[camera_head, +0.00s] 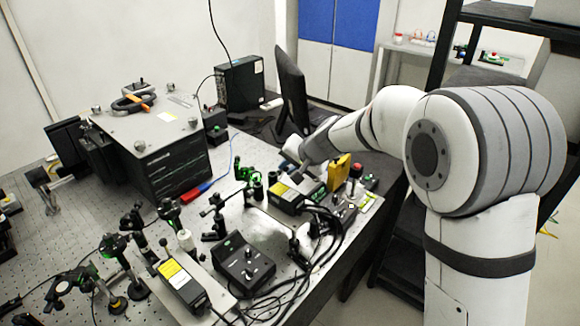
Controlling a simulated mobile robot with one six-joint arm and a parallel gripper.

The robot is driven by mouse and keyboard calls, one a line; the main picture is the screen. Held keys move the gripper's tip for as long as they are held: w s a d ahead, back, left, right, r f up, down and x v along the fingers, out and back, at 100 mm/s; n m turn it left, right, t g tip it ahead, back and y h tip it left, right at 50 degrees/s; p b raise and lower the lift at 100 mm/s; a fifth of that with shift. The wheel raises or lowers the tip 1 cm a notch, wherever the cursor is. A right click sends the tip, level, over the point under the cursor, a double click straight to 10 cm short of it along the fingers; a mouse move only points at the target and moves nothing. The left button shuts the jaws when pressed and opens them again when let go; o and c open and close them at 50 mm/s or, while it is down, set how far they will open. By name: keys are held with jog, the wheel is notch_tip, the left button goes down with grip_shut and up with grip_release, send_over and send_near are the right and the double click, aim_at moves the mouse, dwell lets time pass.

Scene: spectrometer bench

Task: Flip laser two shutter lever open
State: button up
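Two black laser boxes with yellow labels are on the optical bench. One laser box (181,288) lies at the front, and the other laser box (291,195) lies farther back near the bench's right edge. I cannot tell which one is laser two. No shutter lever can be made out at this size. My arm reaches in from the right, and my gripper (304,170) is just above and behind the farther laser box. Its fingers are small and dark against the box, so I cannot tell whether they are open or touching anything.
A black control box (243,264) and loose black cables lie between the lasers. A yellow block (339,173) and a red button (356,170) stand right of my gripper. Optic mounts crowd the front left. A large black instrument (165,165) and a monitor (291,88) are behind.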

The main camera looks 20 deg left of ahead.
grip_shut()
jog(key=shift+w+d+f+m+g+b, duration=0.15)
jog(key=shift+w+f+m+g+b, duration=0.25)
jog(key=shift+g+b, duration=0.45)
jog(key=shift+s, duration=0.1)
jog(key=shift+o, duration=2.4)
grip_release()
jog(key=b+v, duration=0.1)
jog(key=v, duration=0.6)
jog(key=shift+d+r, duration=0.15)
jog(key=shift+d, duration=0.2)
